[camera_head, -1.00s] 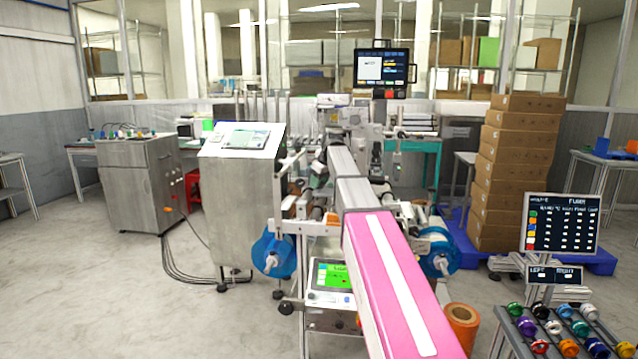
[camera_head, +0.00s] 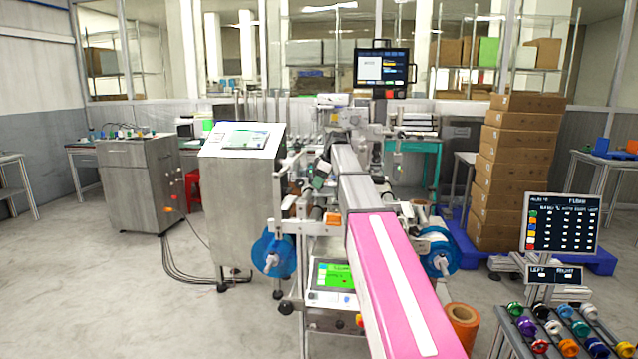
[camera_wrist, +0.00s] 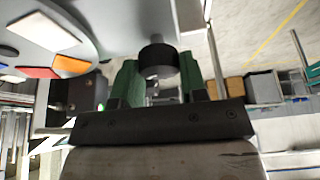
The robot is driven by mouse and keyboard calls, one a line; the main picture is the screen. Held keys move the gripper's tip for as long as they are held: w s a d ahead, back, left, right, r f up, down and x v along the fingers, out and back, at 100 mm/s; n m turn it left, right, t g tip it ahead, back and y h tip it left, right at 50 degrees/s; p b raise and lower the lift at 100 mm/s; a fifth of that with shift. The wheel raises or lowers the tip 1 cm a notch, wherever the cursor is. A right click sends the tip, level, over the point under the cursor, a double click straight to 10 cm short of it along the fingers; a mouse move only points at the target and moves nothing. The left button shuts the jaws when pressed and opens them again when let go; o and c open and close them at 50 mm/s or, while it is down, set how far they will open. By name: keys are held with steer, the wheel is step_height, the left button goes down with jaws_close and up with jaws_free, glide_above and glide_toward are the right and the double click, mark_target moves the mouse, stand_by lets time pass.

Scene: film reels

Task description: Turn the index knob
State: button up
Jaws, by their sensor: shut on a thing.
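The index knob (camera_wrist: 158,58) is a short black cylinder on a grey shaft in the wrist view. My gripper (camera_wrist: 158,76) has green fingers on either side of the knob and is shut on it. The fingers cover parts of the knob's sides, and no pointer mark can be made out. In the head view my gripper (camera_head: 322,174) is small, beside the labelling machine (camera_head: 345,112) beyond my pink arm link. The knob cannot be made out there.
A grey cabinet with a sloped screen (camera_head: 240,138) stands left of the machine. Blue film reels (camera_head: 272,257) hang low on both sides. A rack of coloured rings (camera_head: 555,328) is at the lower right. Stacked cartons (camera_head: 515,160) stand behind it. The left floor is open.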

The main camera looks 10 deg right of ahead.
steer(key=n+g, duration=0.2)
steer(key=n, duration=0.3)
steer(key=shift+w+n, duration=0.1)
steer(key=shift+n, duration=0.2)
stand_by(0.4)
steer(key=o, duration=0.9)
steer(key=shift+r, duration=0.45)
step_height(320, 180, up, 3)
steer(key=shift+f, duration=0.1)
steer(key=s+a+r, duration=0.2)
steer(key=a, duration=0.1)
steer(key=s+a+r, duration=0.2)
steer(key=a+r, duration=0.1)
steer(key=s+a+r, duration=0.2)
steer(key=a, duration=0.2)
steer(key=shift+r, duration=0.15)
